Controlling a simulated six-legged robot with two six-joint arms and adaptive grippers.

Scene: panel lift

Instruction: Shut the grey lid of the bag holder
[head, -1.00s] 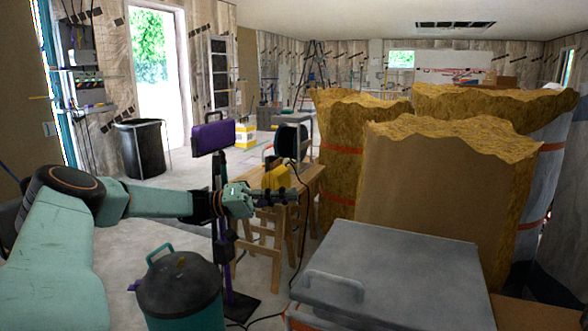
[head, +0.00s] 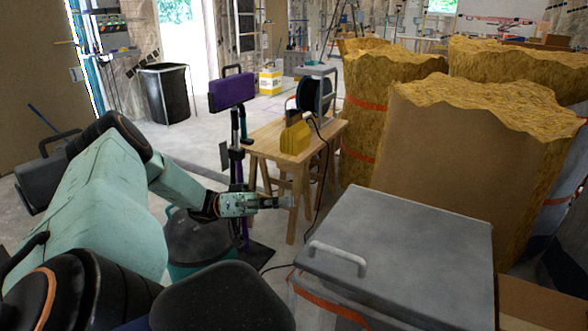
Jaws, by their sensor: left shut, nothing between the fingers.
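The grey lid (head: 418,235) lies over the bag holder (head: 318,301) at the lower right, with its pale bar handle (head: 338,256) near its left edge. The lid looks roughly flat; I cannot tell whether it is fully seated. A pale side of the holder with an orange band shows below the lid's left edge. My left gripper (head: 284,202) is shut and empty, in the air to the left of the lid in the picture and apart from it. My right gripper is not in view.
A teal bin with a dark lid (head: 191,229) stands below my left forearm. A purple device on a stand (head: 230,93) and a wooden trestle table (head: 262,141) stand beyond my gripper. Large insulation rolls (head: 470,140) stand behind the lid. Open floor lies at the left.

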